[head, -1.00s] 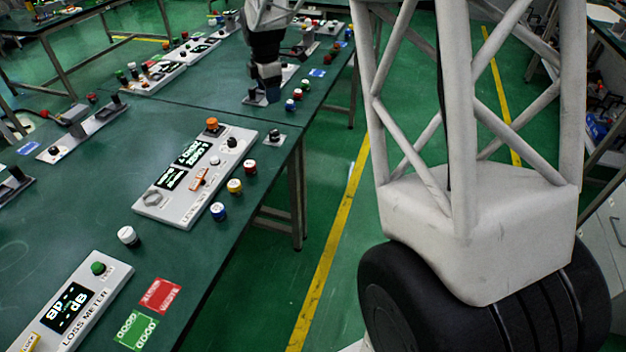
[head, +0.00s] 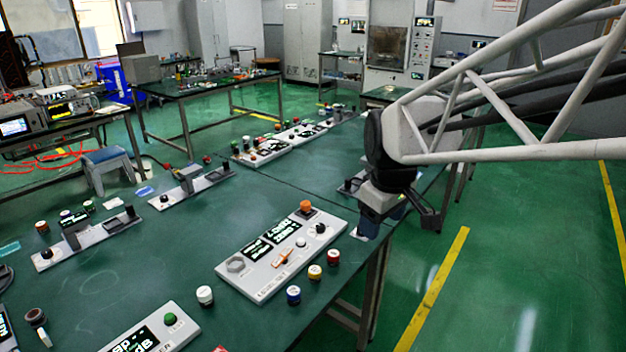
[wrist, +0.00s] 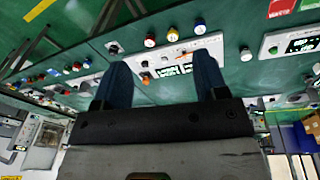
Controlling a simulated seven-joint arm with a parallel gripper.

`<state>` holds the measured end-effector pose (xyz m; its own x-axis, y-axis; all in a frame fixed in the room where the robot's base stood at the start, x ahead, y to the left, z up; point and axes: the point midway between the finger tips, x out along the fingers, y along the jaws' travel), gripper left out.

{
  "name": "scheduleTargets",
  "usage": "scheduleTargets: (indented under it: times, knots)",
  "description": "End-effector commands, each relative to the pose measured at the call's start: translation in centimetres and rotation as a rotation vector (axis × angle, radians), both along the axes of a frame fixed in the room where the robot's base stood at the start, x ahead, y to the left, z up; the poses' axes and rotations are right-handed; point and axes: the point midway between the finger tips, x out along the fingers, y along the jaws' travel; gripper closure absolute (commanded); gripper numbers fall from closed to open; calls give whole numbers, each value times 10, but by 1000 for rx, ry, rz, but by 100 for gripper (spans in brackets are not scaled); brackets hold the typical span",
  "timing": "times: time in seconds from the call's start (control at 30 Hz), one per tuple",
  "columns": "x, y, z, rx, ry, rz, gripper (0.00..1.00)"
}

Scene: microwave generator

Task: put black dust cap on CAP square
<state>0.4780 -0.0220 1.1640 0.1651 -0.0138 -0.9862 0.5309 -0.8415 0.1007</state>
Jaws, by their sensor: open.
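A small black cap (wrist: 113,47) sits on a small grey plate in the wrist view, beside the end of the generator panel (head: 262,270). In the head view my gripper covers that spot, so the cap is hidden there. My gripper (head: 398,218) is over the right edge of the green table, beyond the panel's right end. In the wrist view its two blue fingers (wrist: 162,68) are spread apart with nothing held between them. I cannot read any label as CAP.
A blue cap (head: 293,294), a yellow cap (head: 315,271) and a red cap (head: 333,256) stand along the panel's front edge. A white cap (head: 205,295) stands to its left. A loss meter (head: 155,335) is nearer. Bare table lies behind the panel.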

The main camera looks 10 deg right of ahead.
Motion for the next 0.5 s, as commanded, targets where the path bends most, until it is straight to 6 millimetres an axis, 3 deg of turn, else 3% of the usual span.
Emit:
scheduleTargets:
  times: [0.03,0.3,0.5]
  knots:
    - [-17,2,1,8,-10,-44,34]
    - [-94,12,-6,60,-42,-313,34]
    - [-139,16,-17,97,-62,-479,34]
